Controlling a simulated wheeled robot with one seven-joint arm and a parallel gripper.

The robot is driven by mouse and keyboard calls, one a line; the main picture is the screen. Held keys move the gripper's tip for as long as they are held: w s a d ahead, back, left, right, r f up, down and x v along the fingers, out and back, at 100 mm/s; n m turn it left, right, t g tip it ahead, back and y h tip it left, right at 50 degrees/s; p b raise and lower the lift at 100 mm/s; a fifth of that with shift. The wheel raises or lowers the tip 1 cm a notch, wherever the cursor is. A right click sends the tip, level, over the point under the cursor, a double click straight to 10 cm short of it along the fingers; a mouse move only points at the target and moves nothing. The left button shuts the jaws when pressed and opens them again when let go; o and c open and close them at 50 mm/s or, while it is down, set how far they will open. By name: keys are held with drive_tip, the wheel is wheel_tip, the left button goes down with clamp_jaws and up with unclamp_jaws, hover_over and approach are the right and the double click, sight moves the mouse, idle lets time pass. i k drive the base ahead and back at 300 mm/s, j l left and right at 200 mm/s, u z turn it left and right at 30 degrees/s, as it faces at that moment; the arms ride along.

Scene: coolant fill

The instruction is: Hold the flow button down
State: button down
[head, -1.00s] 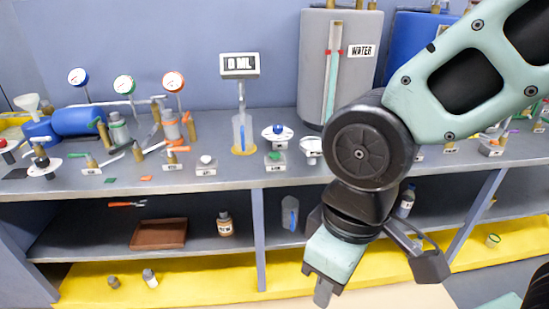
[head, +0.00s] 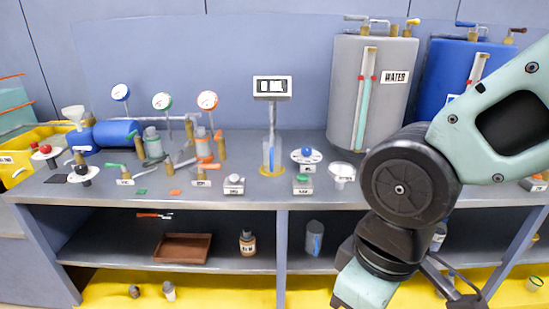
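Two small buttons on grey bases stand near the bench's front edge: one pale-topped (head: 234,180) and one green-topped (head: 302,178). Their labels are too blurred to read, so I cannot tell which is the flow button. Between and behind them a clear cylinder (head: 271,155) stands on a yellow base, under a display (head: 272,87) whose reading is blurred. My gripper (head: 405,297) is low in front of the shelves, right of and below both buttons, touching neither. Its fingertips are cut off by the lower edge, so I cannot see whether it is open.
A grey WATER tank (head: 372,105) and a blue tank (head: 450,70) stand at the back right. Dial gauges, valves and a blue-and-white knob (head: 306,155) crowd the bench (head: 330,197). A brown tray (head: 183,247) lies on the shelf below. My arm hides part of the right bench.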

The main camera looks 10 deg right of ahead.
sight(303, 177)
drive_tip(key=i+j+z, duration=0.1)
drive_tip(key=z, duration=0.25)
drive_tip(key=i+j+z, duration=0.1)
drive_tip(key=z, duration=0.3)
drive_tip(key=j+z, duration=0.35)
drive_tip(key=i+j+z, duration=0.1)
drive_tip(key=j, duration=0.4)
drive_tip(key=i+j+z, duration=0.1)
drive_tip(key=j, duration=0.45)
drive_tip(key=i+j+z, duration=0.1)
drive_tip(key=j, duration=0.45)
